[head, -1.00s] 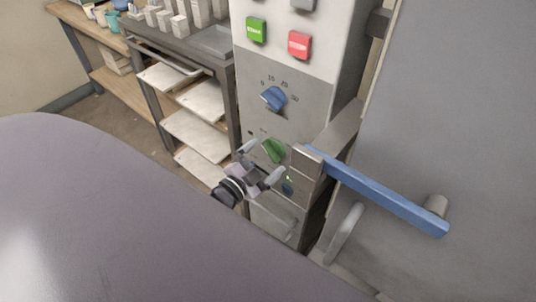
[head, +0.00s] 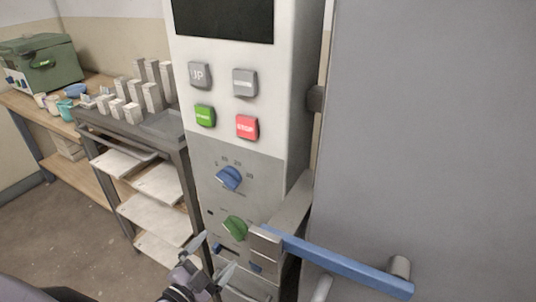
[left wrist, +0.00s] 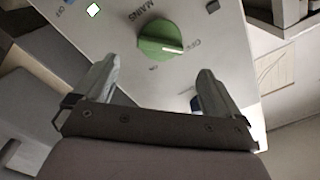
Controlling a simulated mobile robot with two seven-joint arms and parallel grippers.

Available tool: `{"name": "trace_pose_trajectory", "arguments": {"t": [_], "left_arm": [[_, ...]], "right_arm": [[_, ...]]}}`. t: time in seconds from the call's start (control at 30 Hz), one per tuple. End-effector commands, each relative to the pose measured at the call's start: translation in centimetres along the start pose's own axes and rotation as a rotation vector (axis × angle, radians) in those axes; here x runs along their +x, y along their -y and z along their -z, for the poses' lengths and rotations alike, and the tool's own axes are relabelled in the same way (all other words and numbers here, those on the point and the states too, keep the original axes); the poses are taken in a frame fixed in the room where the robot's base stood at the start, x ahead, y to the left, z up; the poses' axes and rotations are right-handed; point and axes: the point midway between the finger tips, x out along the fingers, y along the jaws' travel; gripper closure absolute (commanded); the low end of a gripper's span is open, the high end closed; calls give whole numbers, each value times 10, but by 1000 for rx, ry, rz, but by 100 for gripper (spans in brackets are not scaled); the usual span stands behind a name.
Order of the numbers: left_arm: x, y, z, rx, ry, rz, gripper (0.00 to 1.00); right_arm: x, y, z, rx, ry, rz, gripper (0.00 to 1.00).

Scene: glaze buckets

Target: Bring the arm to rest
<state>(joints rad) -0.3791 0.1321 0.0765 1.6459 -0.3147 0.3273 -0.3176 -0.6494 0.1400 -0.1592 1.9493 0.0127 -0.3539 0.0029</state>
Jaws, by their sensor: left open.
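My left gripper (head: 212,256) is low in the head view, in front of the lower part of the control panel (head: 210,170). Its two fingers are apart with nothing between them. The green mains knob (head: 235,228) sits on the panel just above and beyond the fingertips. In the left wrist view the green knob (left wrist: 160,40) lies ahead of the open fingers (left wrist: 155,85), apart from them. My right gripper is in neither view.
A blue handle bar (head: 340,264) crosses the grey door (head: 430,120) right of the panel. A blue dial (head: 229,178) and several buttons are above the green knob. A shelf rack (head: 150,185) and a wooden bench (head: 30,120) stand to the left.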

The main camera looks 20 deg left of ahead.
Motion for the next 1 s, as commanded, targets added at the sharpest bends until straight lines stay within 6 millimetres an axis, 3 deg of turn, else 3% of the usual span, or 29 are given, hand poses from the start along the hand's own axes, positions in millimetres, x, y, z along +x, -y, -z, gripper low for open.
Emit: {"name": "trace_pose_trajectory", "arguments": {"t": [0.17, 0.27, 0.5, 0.7, 1.0], "left_arm": [[-2, -3, 0, -22, 16, -10, 2], [-12, -16, 0, -108, 76, -50, 2], [-64, -78, 9, -475, 354, -230, 2], [-102, -115, 23, -670, 524, -341, 2], [-108, -121, 25, -699, 552, -359, 2]], "right_arm": [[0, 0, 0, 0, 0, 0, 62], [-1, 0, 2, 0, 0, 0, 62], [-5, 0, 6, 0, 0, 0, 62], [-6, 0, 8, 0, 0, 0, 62], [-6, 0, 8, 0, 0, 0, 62]]}}
